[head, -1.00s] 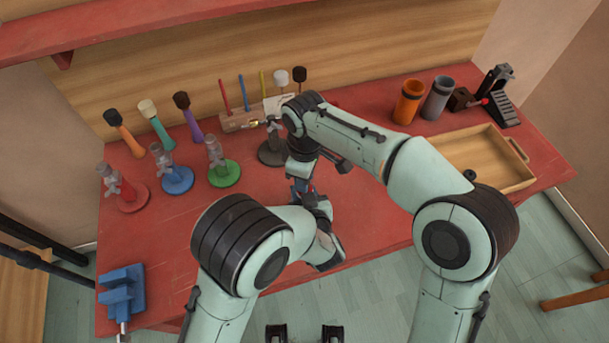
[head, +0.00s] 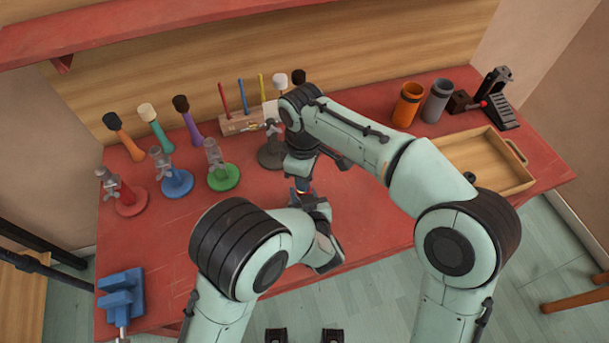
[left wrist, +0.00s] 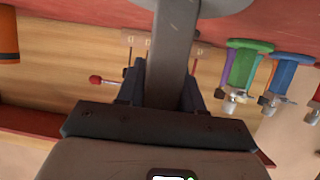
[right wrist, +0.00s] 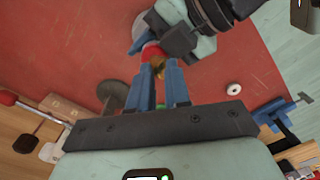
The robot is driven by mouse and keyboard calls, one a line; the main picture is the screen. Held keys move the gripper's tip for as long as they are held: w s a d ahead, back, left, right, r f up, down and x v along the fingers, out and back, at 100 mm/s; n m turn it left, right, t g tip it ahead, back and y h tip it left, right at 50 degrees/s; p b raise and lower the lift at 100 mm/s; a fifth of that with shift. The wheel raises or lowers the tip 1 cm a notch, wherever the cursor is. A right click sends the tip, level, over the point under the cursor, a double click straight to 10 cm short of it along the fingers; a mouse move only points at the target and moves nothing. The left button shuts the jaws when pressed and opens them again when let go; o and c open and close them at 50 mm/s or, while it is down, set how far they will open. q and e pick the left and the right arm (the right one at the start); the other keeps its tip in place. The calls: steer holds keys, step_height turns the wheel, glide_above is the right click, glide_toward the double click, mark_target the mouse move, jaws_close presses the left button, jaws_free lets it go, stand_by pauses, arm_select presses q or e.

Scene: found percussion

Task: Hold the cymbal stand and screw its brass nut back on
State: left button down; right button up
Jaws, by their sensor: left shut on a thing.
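My left gripper (left wrist: 168,95) is shut on a grey post in the left wrist view. The post, the cymbal stand (left wrist: 176,40), runs up the picture to a pale round base, partly cut off by the frame edge. In the head view the two grippers meet near the table's middle, and my right arm covers much of the stand. My right gripper (right wrist: 160,66) points at the stand's top. The small brass nut (right wrist: 158,70) shows between its fingertips, beside a red piece (right wrist: 152,52). I cannot tell whether its fingers press on the nut.
Red (head: 130,203), blue (head: 178,185), green (head: 224,178) and dark grey (head: 270,160) stands line the left and middle. Mallets and a wooden block (head: 238,123) stand behind. A wooden tray (head: 525,180) and cups are at the right, a blue vise (head: 120,295) at front left. Front table is mostly clear.

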arm_select(q)
steer(key=shift+r, duration=0.1)
arm_select(e)
steer(key=shift+f, duration=0.35)
arm_select(q)
steer(key=shift+w, duration=0.1)
arm_select(e)
steer(key=shift+r, duration=2.05)
arm_select(q)
steer(key=c, duration=0.6)
jaws_free()
steer(key=shift+c, duration=0.2)
steer(key=v, duration=1.3)
steer(key=shift+s, duration=0.3)
arm_select(e)
steer(key=shift+s+f, duration=0.1)
steer(key=shift+f, duration=0.2)
arm_select(q)
steer(key=shift+d, duration=0.1)
